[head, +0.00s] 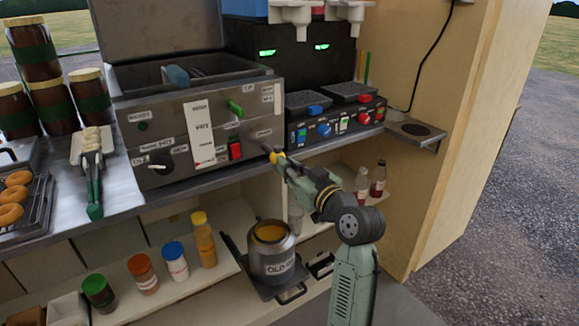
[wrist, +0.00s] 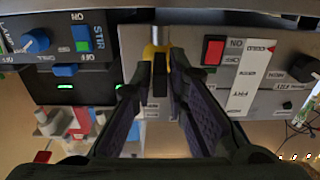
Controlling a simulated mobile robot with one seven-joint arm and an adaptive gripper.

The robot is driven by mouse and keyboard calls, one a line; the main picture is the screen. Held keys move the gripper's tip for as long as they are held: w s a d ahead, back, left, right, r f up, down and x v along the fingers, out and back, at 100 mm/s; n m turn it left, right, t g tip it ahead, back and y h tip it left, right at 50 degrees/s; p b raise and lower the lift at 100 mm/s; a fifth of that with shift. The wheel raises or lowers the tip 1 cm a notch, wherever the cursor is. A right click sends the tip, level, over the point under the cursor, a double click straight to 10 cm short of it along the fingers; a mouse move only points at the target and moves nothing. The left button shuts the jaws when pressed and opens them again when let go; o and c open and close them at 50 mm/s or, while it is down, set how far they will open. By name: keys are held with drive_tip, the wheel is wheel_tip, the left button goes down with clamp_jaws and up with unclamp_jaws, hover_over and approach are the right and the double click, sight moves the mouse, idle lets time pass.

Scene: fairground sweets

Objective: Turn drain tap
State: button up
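The steel fryer (head: 200,130) stands on the counter. Its drain tap (wrist: 158,38) is a short grey pipe with a yellow part, low on the fryer's front right. In the head view the yellow part (head: 274,157) shows right at the tip of my gripper (head: 284,165). In the wrist view my gripper (wrist: 167,76) has its fingers drawn close together on the tap's handle, with yellow showing between and behind the fingertips. The fingers hide much of the handle. The pot marked OLD (head: 273,258) stands on the shelf below, with amber inside its top.
A black machine (head: 337,122) with knobs stands to the right. Bottles (head: 204,240) line the lower shelf, left of the pot. Tongs (head: 93,185) lie at the counter's front edge.

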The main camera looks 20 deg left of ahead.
clamp_jaws()
drive_tip(key=shift+m, duration=0.3)
drive_tip(key=m+p, duration=0.3)
drive_tip(key=shift+r, duration=0.15)
drive_tip(key=m+p, duration=0.4)
drive_tip(key=m, duration=0.1)
drive_tip(key=shift+w+m, duration=0.1)
drive_tip(key=shift+m, duration=0.3)
drive_tip(key=m+p, duration=0.3)
drive_tip(key=m, duration=0.1)
drive_tip(key=shift+m+p, duration=0.3)
drive_tip(key=shift+p, duration=0.1)
drive_tip(key=shift+f+m+p, duration=0.2)
drive_tip(key=shift+m+p, duration=0.5)
drive_tip(key=shift+m, duration=1.2)
